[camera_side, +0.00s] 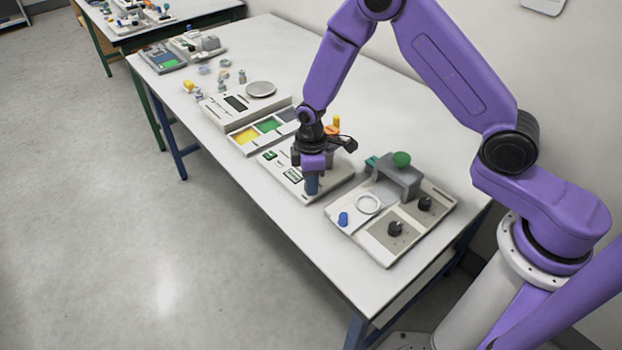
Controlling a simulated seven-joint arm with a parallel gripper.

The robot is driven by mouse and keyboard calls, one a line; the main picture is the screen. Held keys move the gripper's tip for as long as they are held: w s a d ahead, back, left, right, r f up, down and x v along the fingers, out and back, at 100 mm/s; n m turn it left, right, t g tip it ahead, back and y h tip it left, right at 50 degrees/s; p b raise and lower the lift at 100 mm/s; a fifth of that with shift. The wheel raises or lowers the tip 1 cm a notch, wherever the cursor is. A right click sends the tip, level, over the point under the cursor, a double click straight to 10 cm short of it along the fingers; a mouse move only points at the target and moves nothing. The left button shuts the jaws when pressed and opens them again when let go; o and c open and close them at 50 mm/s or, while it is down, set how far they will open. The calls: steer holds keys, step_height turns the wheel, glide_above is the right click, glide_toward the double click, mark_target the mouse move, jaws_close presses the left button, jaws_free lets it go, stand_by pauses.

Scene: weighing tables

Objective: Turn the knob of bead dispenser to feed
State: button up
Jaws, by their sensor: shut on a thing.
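My gripper (312,172) points down over the front right part of a pale device (333,184) with green panels. It is shut on a blue-grey upright part (311,186) at that device; the fingers largely hide the hold. No label shows which unit is the bead dispenser. My wrist hides part of the device under it.
A yellow-and-green sectioned tray (245,136) and a scale with a round pan (260,89) stand left of my gripper. Several small weights and more devices lie farther back. The table's (275,215) front strip is clear. A second table stands far left.

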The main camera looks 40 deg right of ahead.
steer(key=shift+m, duration=1.9)
steer(key=o, duration=1.1)
steer(key=shift+c, duration=0.2)
step_height(320, 180, up, 18)
steer(key=shift+f, duration=0.25)
